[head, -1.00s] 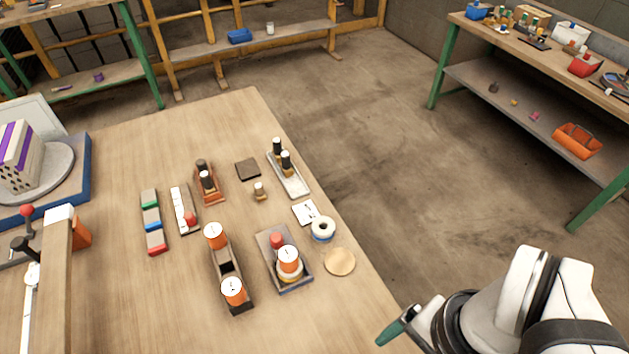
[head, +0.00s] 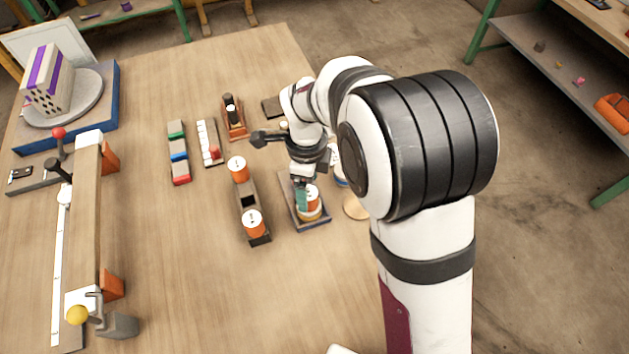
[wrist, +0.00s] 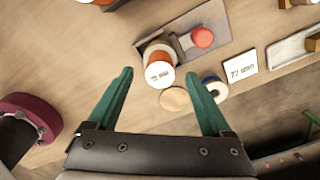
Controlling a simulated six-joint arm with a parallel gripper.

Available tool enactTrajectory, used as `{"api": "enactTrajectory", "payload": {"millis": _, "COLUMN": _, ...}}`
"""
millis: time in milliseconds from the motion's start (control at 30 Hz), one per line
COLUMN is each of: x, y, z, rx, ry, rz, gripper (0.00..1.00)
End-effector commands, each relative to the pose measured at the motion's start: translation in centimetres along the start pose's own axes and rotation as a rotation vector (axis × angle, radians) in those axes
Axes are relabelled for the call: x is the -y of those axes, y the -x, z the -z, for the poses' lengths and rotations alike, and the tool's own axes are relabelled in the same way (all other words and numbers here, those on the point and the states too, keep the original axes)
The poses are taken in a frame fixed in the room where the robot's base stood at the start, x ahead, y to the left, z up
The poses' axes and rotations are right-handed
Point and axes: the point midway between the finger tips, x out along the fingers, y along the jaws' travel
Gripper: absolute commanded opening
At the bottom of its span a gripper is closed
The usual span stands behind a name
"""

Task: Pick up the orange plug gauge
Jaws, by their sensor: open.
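An orange plug gauge (wrist: 159,74) with a white marked top stands on a grey tray (wrist: 215,22) in the wrist view. It also shows in the head view (head: 313,193), partly hidden by my gripper. My gripper (wrist: 159,77) is open and empty, with its teal fingers apart and the gauge appearing between their tips. Whether the fingers have reached the gauge's height is not clear. Two similar orange, white-topped pieces (head: 237,166) and (head: 252,220) stand at the two ends of a dark holder (head: 248,201), left of the tray.
A red knob (wrist: 203,38) shares the tray. A wooden disc (wrist: 174,99), a blue-and-white ring (wrist: 214,88) and a white card (wrist: 241,66) lie close by. A red, blue and green block strip (head: 179,154) lies farther left. The table's front middle is clear.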

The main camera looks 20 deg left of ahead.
Motion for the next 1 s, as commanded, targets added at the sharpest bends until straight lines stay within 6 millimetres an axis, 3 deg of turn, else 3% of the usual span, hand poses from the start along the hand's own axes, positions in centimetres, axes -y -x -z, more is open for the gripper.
{"api": "enactTrajectory", "payload": {"millis": 200, "x": 0.0, "y": -4.1, "z": 0.2, "rx": -0.001, "ry": -0.001, "rz": -0.004, "gripper": 0.84}}
{"api": "enactTrajectory", "payload": {"millis": 467, "x": 0.0, "y": -4.7, "z": 0.2, "rx": 0.0, "ry": -0.001, "rz": -0.001, "gripper": 0.84}}
{"api": "enactTrajectory", "payload": {"millis": 933, "x": 0.0, "y": -4.7, "z": 0.2, "rx": 0.0, "ry": 0.0, "rz": -0.001, "gripper": 0.01}}
{"api": "enactTrajectory", "payload": {"millis": 1000, "x": 0.0, "y": -4.7, "z": 0.2, "rx": 0.0, "ry": 0.0, "rz": -0.001, "gripper": 0.0}}
